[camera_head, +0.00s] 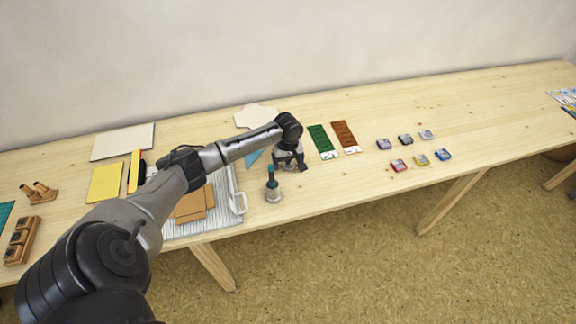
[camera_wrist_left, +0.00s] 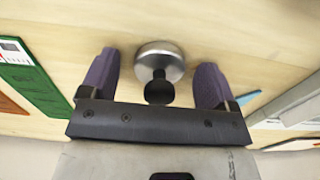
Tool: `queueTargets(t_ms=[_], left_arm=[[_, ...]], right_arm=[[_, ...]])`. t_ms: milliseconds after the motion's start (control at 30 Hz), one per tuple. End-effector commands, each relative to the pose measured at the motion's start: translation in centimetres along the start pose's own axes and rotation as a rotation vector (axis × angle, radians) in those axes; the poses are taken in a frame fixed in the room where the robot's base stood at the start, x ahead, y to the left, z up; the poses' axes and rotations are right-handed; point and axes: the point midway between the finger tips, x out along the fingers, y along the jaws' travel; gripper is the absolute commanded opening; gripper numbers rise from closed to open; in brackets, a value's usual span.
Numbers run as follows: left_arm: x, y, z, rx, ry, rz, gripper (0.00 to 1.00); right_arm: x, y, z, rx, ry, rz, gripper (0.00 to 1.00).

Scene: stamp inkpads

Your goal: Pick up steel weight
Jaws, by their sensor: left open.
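The steel weight (camera_wrist_left: 160,62) is a round, shiny silver disc with a black knob on top. In the left wrist view it stands on the wooden table, between and just beyond the two fingers of my left gripper (camera_wrist_left: 157,85). The fingers are open, one on either side of the knob, with gaps between them and the knob. In the head view my left gripper (camera_head: 291,162) is low over the table and largely hides the weight. My right gripper is not in view.
A ribbed mat (camera_head: 222,215) lies to the left.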

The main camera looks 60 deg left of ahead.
Motion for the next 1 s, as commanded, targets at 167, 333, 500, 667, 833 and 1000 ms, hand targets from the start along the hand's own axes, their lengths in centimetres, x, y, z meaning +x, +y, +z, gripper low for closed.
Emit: queueTargets(t_ms=[167, 333, 500, 667, 833, 1000], left_arm=[[-0.10, -0.01, -0.02, 0.000, 0.000, 0.000, 0.79], [-0.12, -0.01, -0.02, -0.001, 0.000, 0.000, 0.63], [-0.12, -0.02, -0.03, -0.001, 0.000, 0.000, 0.46], [-0.13, -0.02, -0.03, -0.001, 0.000, 0.000, 0.31], [-0.19, 0.00, -0.06, -0.001, 0.001, 0.001, 0.19], [-0.23, 0.01, -0.06, -0.001, 0.001, 0.001, 0.19]], right_arm=[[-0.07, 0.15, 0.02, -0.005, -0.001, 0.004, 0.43], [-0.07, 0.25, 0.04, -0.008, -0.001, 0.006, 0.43], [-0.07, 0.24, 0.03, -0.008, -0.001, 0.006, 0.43], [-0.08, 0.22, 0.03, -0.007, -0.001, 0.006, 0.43], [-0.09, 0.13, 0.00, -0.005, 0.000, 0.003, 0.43], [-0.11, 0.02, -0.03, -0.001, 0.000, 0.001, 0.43]])
